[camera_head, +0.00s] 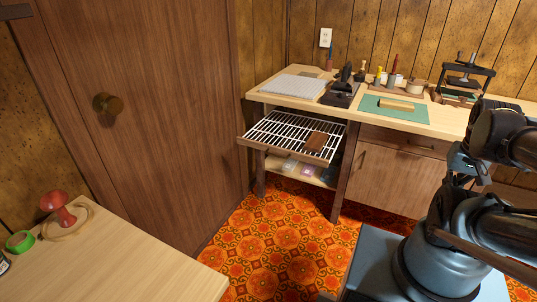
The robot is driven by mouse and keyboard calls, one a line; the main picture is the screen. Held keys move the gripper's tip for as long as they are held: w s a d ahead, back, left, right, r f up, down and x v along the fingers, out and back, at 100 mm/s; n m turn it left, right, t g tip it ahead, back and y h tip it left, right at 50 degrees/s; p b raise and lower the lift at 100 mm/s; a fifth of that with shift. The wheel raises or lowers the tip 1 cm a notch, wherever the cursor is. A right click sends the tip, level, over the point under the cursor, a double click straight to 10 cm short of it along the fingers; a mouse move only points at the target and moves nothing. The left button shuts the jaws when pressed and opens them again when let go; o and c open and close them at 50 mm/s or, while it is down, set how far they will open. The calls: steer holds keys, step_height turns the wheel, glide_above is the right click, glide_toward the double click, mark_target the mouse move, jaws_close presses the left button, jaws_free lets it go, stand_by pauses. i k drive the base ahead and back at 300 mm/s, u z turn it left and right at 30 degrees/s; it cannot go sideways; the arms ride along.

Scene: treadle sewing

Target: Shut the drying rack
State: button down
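The drying rack (277,132) is a pull-out tray of white wires in a wooden frame, below the left part of the workbench. It sticks out from under the worktop toward the room. My arm stands at the right side of the view, well apart from the rack. My gripper cannot be made out in this view.
The workbench top (435,122) holds a green mat (375,106), a press (465,78) and several small tools. A low shelf (305,174) is under the rack. A wooden door (150,120) stands left of it. Patterned floor (270,235) is open in front. A table (120,260) is at lower left.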

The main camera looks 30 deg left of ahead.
mark_target(314, 160)
steer(key=u, duration=1.35)
steer(key=k, duration=0.4)
steer(key=u, duration=0.2)
steer(key=i, duration=0.5)
